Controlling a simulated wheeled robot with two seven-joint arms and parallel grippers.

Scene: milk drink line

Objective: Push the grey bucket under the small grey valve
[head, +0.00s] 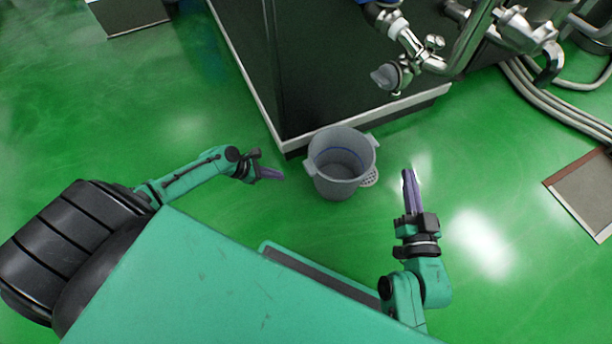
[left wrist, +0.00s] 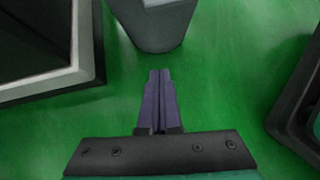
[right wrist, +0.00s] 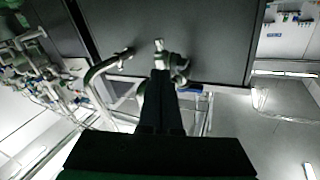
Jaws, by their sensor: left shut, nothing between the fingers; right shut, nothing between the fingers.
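The grey bucket (head: 326,185) stands upright on the green floor by the near corner of the dark platform. Its open top faces up and looks empty. The small grey valve (head: 386,77) is on the steel piping, above and to the right of the bucket in the head view. My left gripper (head: 277,174) is shut and empty, left of the bucket and apart from it. In the left wrist view its fingers (left wrist: 160,75) point toward the bucket's lower part (left wrist: 158,30). My right gripper (head: 407,174) is shut and empty, right of the bucket, with a gap between.
The dark platform (head: 330,90) with a pale rim stands behind the bucket. A round drain grate (head: 370,178) shows partly at the bucket's right. Pipes (head: 560,95) run along the right. A framed floor panel (head: 585,190) lies far right. The floor around both grippers is clear.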

